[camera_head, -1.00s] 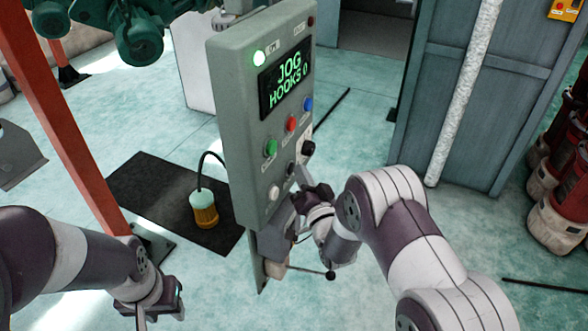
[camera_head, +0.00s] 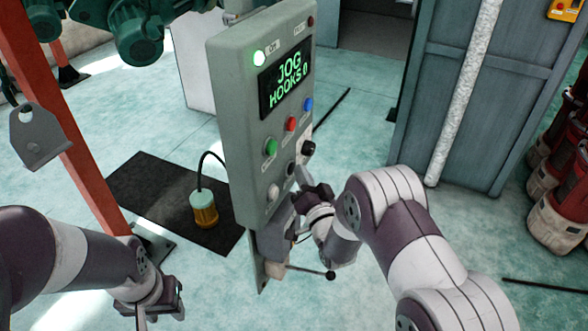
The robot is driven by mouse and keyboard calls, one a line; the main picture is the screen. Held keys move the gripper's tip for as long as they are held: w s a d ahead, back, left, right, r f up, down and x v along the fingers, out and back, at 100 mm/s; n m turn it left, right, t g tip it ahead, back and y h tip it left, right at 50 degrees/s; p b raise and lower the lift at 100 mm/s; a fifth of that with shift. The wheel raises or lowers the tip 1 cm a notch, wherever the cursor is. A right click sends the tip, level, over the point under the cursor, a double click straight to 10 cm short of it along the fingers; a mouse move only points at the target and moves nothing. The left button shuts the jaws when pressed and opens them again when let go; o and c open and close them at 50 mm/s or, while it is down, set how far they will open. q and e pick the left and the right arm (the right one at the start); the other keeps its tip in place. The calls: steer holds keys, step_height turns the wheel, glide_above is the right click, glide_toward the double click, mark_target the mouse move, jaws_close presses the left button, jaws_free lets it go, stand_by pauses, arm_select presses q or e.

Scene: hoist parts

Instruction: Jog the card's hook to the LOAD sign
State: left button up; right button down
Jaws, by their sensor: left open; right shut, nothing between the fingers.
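The grey control panel (camera_head: 240,130) stands in the middle with a lit display (camera_head: 285,85) reading "JOG HOOKS 0". Below are green (camera_head: 270,147), red (camera_head: 291,124) and blue (camera_head: 308,104) buttons, then a white button (camera_head: 273,192) and two dark ones, one at the right (camera_head: 308,148). A grey hanging plate with a hole (camera_head: 38,137), perhaps a hook's carrier, is at the far left. My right gripper (camera_head: 304,188) is shut and empty beside the panel's lower right edge; contact cannot be told. My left gripper (camera_head: 158,305) is open and empty at lower left. No card or LOAD sign is visible.
An orange-red post (camera_head: 70,140) stands at left. A lever with a black ball (camera_head: 330,275) sticks out below the panel. Red cylinders (camera_head: 555,205) stand at right.

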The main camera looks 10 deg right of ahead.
steer(key=shift+d, duration=0.1)
stand_by(0.6)
steer(key=shift+s+d, duration=0.45)
steer(key=shift+d, duration=0.15)
